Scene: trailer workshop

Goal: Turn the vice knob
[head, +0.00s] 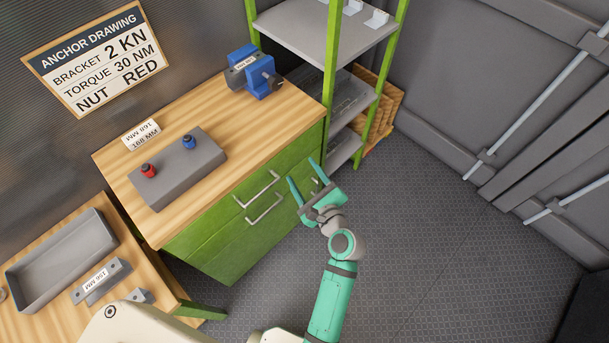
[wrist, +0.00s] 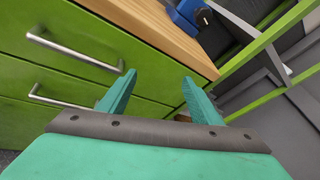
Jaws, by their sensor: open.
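The blue vice (head: 258,72) stands at the far right corner of the wooden-topped green bench. Its dark knob (head: 274,81) shows on the side facing the bench's front right. In the wrist view, part of the blue vice (wrist: 184,14) shows at the top, with a dark part (wrist: 204,18) beside it that may be the knob. My gripper (head: 302,173) is open and empty in front of the bench's green drawers, away from the vice. Its two teal fingers also show in the wrist view (wrist: 158,92), pointing toward the bench's front corner.
The green bench (head: 215,215) has metal drawer handles (head: 264,206) near my gripper. A grey block with red and blue nuts (head: 178,170) lies on its top. A green-framed shelf (head: 332,50) stands right of the vice. The floor (head: 430,240) on the right is clear.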

